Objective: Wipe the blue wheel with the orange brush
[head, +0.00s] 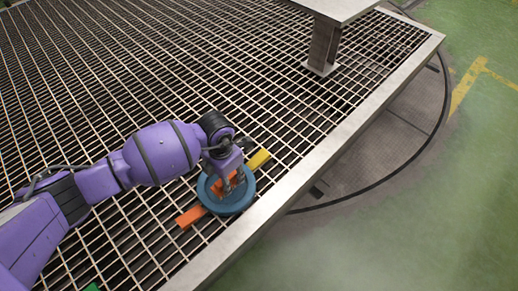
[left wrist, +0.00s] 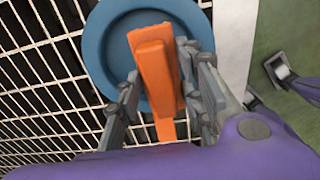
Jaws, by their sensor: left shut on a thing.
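The blue wheel (head: 238,208) lies on the metal grating near the platform's edge, under my left gripper (head: 231,181). In the left wrist view, the round blue wheel (left wrist: 97,45) fills the top behind the fingers. My left gripper (left wrist: 163,88) is shut on the orange brush (left wrist: 153,62), which lies across the wheel's face. Whether the brush touches the wheel is hard to tell. In the head view the fingers partly hide the orange between them. An orange bar end (head: 191,216) sticks out at the wheel's lower left.
A yellow block (head: 259,159) lies at the wheel's upper right. The pale platform edge (head: 330,156) runs close to the wheel's right, with green floor (head: 400,240) beyond. A metal post (head: 322,45) stands at the top. A green thing (head: 92,287) shows at bottom left.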

